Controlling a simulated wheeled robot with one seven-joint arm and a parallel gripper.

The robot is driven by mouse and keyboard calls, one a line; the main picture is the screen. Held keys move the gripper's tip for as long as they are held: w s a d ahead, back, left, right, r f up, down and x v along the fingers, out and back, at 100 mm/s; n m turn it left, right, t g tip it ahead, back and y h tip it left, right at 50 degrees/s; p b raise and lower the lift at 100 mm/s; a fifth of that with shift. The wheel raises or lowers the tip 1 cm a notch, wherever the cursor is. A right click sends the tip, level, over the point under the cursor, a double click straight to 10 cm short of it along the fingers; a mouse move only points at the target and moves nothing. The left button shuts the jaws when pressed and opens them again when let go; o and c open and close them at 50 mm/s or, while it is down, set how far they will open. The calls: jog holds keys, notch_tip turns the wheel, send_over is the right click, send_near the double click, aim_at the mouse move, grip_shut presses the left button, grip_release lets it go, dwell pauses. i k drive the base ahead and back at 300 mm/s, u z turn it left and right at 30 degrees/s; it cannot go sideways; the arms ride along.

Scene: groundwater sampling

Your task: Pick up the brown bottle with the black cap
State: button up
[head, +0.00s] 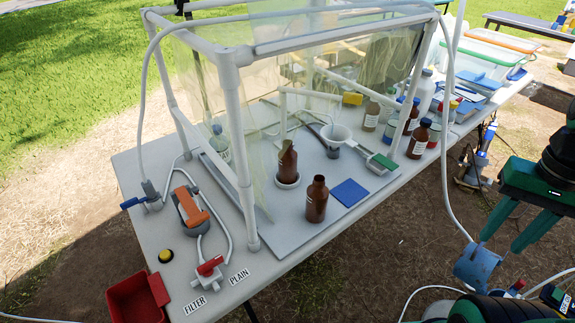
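Several brown bottles stand on the white table. One brown bottle (317,204) stands near the front edge on the grey mat, with a dark top; I cannot tell if it is capped. Another brown bottle (288,166) stands behind it in a white ring, its top apparently uncapped. Farther right, a labelled brown bottle (418,144) has a dark cap that looks bluish; I cannot tell if it is black. My gripper (502,242) is off the table's right side, fingers apart and empty, away from all bottles.
A white pipe frame (233,125) with clear sheeting surrounds the mat's back and sides. A blue square (350,192) and a funnel (336,134) lie near the bottles. A red bin (135,300) is at the front left. A white hose (446,165) hangs between my gripper and the table.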

aim_at(288, 157)
jog(key=u, duration=1.65)
jog(key=k, duration=0.7)
jog(key=z, duration=0.45)
jog(key=i, duration=1)
jog(key=z, duration=0.1)
